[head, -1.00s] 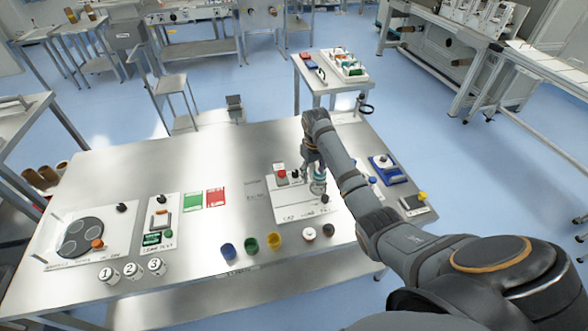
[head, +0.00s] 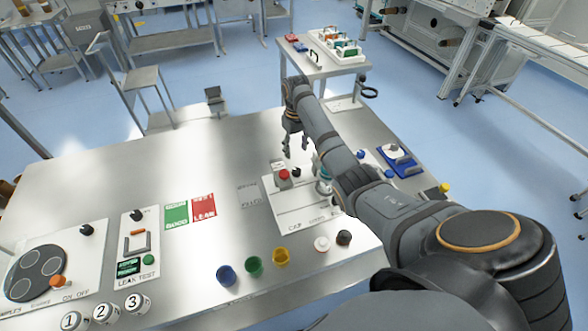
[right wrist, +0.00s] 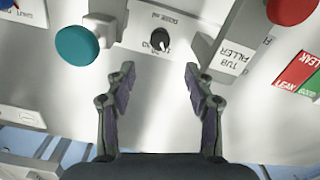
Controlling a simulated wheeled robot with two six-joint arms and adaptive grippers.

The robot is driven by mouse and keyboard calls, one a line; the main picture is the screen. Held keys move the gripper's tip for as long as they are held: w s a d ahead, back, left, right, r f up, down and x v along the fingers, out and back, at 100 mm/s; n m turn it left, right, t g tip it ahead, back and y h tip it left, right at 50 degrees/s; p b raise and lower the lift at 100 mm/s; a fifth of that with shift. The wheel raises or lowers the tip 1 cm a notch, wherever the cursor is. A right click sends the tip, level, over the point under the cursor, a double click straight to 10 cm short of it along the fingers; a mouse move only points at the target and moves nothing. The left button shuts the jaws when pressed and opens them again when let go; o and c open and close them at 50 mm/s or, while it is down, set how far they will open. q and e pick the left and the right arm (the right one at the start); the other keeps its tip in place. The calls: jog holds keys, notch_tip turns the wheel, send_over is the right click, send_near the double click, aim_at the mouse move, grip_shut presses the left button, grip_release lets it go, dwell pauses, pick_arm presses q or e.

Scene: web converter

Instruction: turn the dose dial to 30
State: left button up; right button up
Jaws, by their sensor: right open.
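The dose dial is a small black knob (right wrist: 160,38) on a white plate lettered with "DOSE" in the right wrist view. A pale pointer mark shows on it, but the setting is too small to read. It also shows as a black knob (head: 297,172) on the filler panel (head: 290,216) in the head view. My right gripper (right wrist: 159,76) is open and empty. In the wrist view the dial appears between its fingers, beyond their tips and apart from them. In the head view the right gripper (head: 296,150) hangs at the panel's far edge. My left gripper is not in view.
A teal round part (right wrist: 80,48) and the grey block lettered "TUB FILLER" (right wrist: 238,45) flank the dial. A red knob (right wrist: 290,10) is further right. Coloured cups (head: 254,266) stand at the table's front. The table's back left is clear.

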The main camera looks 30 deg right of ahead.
aim_at(296, 169)
jog(key=f, duration=0.3)
jog(key=shift+s+f+p, duration=0.3)
jog(key=shift+s+f, duration=0.1)
jog(key=f, duration=0.5)
jog(key=shift+w, duration=0.2)
jog(key=shift+f, duration=0.55)
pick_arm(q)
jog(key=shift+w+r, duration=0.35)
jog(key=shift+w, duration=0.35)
pick_arm(e)
jog(key=shift+s, duration=0.1)
grip_shut()
